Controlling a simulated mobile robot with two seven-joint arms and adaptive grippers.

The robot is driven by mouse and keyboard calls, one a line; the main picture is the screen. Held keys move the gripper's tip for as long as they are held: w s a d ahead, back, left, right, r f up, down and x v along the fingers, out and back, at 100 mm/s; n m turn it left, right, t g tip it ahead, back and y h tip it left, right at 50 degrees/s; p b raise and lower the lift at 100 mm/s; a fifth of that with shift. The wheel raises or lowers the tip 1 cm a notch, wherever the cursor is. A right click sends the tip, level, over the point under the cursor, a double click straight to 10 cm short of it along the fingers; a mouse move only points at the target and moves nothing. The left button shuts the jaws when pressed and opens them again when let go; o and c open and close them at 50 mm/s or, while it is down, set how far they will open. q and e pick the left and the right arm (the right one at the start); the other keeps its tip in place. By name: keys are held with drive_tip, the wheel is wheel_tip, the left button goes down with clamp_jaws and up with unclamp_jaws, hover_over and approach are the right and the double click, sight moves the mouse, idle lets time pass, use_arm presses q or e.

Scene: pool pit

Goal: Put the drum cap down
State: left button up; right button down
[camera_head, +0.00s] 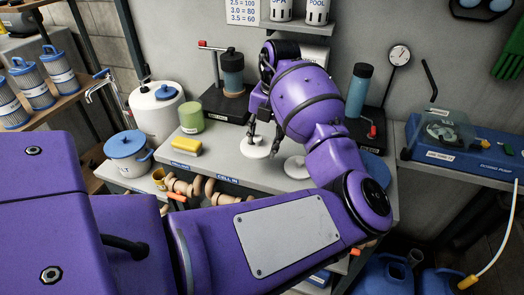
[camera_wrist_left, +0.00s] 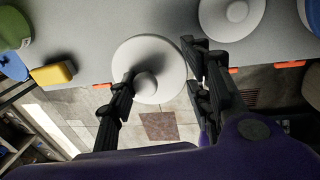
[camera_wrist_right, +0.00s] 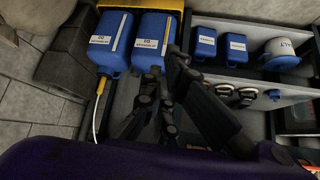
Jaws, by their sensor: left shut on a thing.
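The drum cap (camera_head: 257,148) is a white disc with a round knob on top. It is at the front of the grey bench, and I cannot tell whether its underside touches the bench top. My left gripper (camera_head: 262,138) comes down over it, shut on it. In the left wrist view the cap (camera_wrist_left: 146,52) lies between the two dark fingers (camera_wrist_left: 160,68); the exact contact is hard to see. My right gripper (camera_wrist_right: 162,68) shows only in the right wrist view, its fingers apart and empty, away from the bench.
A second white disc (camera_head: 297,167) lies just right of the cap. A yellow sponge (camera_head: 186,146), a green jar (camera_head: 191,117) and a blue-lidded pot (camera_head: 127,150) stand to the left. Black-based stands (camera_head: 228,104) are behind. Blue jugs (camera_wrist_right: 154,37) are below my right gripper.

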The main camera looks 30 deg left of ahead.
sight(264, 138)
use_arm(q)
drive_tip(key=w+f, duration=0.1)
drive_tip(key=w+a+f, duration=0.1)
drive_tip(key=f, duration=0.1)
drive_tip(key=w+a+f, duration=0.1)
drive_tip(key=shift+a+f, duration=0.15)
drive_tip(key=shift+f, duration=0.15)
drive_tip(key=shift+w+a+f, duration=0.35)
drive_tip(key=shift+w+f, duration=0.05)
drive_tip(key=shift+f, duration=0.3)
wheel_tip(264, 138, down, 2)
drive_tip(key=shift+f, duration=0.5)
drive_tip(key=o, duration=1.3)
use_arm(e)
drive_tip(key=shift+w+a+r, duration=0.1)
drive_tip(key=shift+w+r, duration=0.15)
drive_tip(key=shift+w, duration=0.3)
use_arm(q)
drive_tip(key=r, duration=0.4)
drive_tip(key=d+r, duration=0.1)
drive_tip(key=r, duration=0.7)
drive_tip(key=shift+w+d, duration=0.2)
drive_tip(key=shift+d, duration=0.2)
